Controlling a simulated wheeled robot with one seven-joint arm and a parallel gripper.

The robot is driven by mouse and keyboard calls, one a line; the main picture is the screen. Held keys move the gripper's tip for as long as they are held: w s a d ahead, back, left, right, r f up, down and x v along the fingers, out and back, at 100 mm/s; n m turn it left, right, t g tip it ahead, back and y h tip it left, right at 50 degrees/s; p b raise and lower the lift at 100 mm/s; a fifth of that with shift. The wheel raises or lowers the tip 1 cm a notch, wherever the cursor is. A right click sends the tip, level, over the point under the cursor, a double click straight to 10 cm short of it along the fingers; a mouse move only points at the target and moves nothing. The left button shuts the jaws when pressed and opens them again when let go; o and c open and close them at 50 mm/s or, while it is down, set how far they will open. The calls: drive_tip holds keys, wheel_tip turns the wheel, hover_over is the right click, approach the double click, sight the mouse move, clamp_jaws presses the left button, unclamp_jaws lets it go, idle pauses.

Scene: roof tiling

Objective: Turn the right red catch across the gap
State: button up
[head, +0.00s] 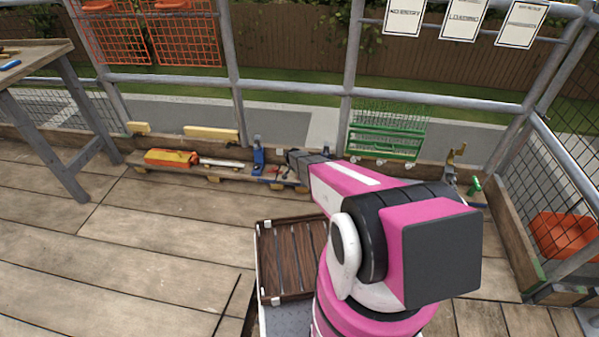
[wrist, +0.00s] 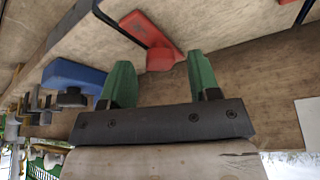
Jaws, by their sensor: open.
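A second red piece (wrist: 287,2) is cut off at the top right edge. The red catch between my fingers seems to be the right one, as the wrist view looks turned over. My gripper (wrist: 160,66) is open, its green fingers either side of the catch's round end. I cannot tell whether they touch it. In the head view, my arm hides the fingers and the catch.
A blue block with a dark knob (wrist: 75,75) lies close beside one finger. A dark bent bar (wrist: 115,25) runs near the catch. In the head view, a green rack (head: 385,140) hangs on the railing and a slatted wooden crate (head: 292,255) stands below my arm.

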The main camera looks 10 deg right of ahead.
drive_tip(key=shift+w+d+f, duration=0.1)
drive_tip(key=shift+f, duration=0.25)
drive_tip(key=c, duration=0.9)
